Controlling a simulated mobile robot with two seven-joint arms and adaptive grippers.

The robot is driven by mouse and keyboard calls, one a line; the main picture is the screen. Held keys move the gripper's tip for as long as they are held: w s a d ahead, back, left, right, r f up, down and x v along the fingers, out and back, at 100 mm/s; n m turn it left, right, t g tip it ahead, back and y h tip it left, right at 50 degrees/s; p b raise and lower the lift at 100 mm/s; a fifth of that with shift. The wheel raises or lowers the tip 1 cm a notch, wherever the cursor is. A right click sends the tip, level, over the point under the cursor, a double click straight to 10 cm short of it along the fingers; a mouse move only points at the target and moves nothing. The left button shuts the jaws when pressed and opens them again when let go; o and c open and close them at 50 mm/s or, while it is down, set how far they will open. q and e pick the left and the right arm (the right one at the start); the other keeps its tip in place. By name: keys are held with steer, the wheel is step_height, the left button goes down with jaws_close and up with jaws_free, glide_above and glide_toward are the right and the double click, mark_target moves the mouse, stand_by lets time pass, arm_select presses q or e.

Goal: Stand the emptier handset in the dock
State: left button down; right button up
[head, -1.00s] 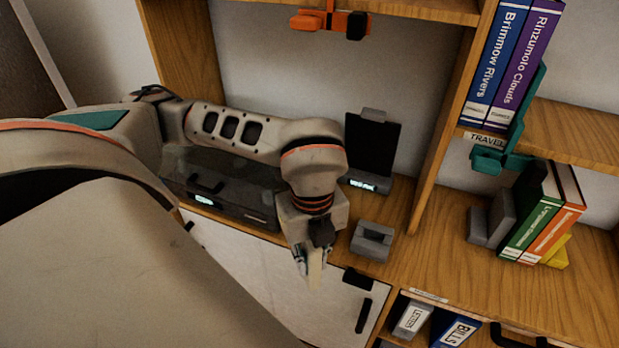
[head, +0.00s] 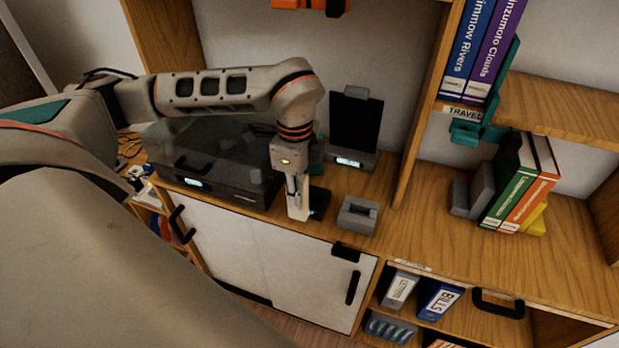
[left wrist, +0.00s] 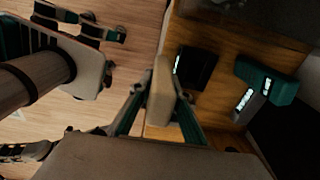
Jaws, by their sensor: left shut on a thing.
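My left gripper (head: 295,180) points down over the cabinet top's front edge, shut on a slim cream handset (head: 297,207). The handset hangs roughly upright; I cannot tell whether its lower end touches the wood. In the left wrist view the cream handset (left wrist: 162,92) sits between the two fingers, and its face is not readable. A small black block (left wrist: 196,68) with a lit strip, likely the dock, stands right behind it; in the head view it (head: 320,203) is partly hidden. A teal object (left wrist: 268,80) lies farther back, beside a lit display. My right gripper is not in view.
A grey slotted block (head: 358,214) stands just right of the gripper. A black panel on a lit stand (head: 354,125) is behind. A dark glass-lidded player (head: 215,165) is to the left. An upright divider (head: 425,110) and books stand right. The wood right of the grey block is clear.

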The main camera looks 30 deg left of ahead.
arm_select(q)
steer(key=shift+w+a+f+p, duration=0.3)
steer(key=shift+w+f, duration=0.2)
steer(key=shift+w, duration=0.75)
steer(key=shift+w+a+f+p, duration=0.3)
steer(key=shift+w+f, duration=0.2)
steer(key=shift+w, duration=0.7)
steer(key=shift+w+a+f+p, duration=0.3)
steer(key=shift+w+f, duration=0.2)
steer(key=shift+w, duration=0.75)
steer(key=shift+f, duration=0.25)
steer(key=shift+f, duration=0.2)
steer(key=c, duration=1.9)
jaws_free()
steer(key=shift+r, duration=0.1)
